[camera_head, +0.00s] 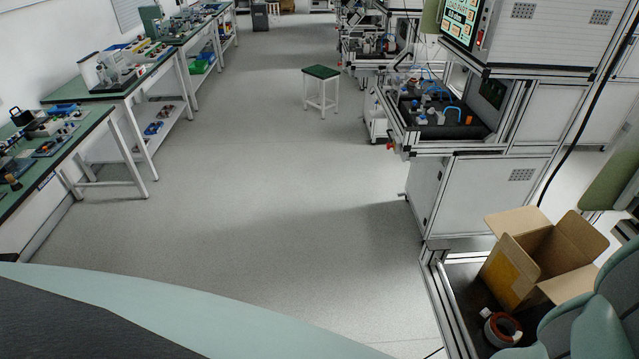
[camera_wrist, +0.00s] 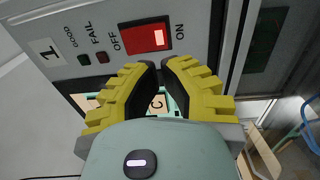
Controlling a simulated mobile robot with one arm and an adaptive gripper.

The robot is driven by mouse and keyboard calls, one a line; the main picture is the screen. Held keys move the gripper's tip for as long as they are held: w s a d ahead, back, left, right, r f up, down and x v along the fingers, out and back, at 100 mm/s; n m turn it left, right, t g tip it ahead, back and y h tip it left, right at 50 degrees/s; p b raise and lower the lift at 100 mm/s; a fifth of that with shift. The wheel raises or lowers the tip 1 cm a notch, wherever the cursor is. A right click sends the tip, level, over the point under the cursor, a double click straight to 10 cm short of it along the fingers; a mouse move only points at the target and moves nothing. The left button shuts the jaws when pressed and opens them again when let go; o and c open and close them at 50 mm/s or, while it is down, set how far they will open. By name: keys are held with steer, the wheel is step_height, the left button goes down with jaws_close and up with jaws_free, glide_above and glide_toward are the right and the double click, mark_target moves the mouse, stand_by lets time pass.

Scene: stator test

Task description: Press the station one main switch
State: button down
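The main switch (camera_wrist: 136,38) is a red rocker in a dark frame on a grey panel, in the upper middle of the wrist view. OFF is printed at its left and ON at its right, and a pale patch shows on its ON side. A large label "1" (camera_wrist: 45,49) is at the panel's left. My gripper (camera_wrist: 161,64) has yellow ribbed fingers with black pads. The tips are nearly together just below the switch in the picture, with nothing held between them. I cannot tell whether they touch the panel. The gripper is not seen in the head view.
Small GOOD and FAIL indicators (camera_wrist: 93,58) sit left of the switch. In the head view, an open cardboard box (camera_head: 527,262) and a reddish ring (camera_head: 502,329) are beside my arm at lower right.

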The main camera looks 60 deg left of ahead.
steer(key=b+v, duration=0.3)
steer(key=v, duration=0.4)
steer(key=shift+s+f, duration=0.15)
steer(key=shift+f, duration=0.05)
stand_by(0.3)
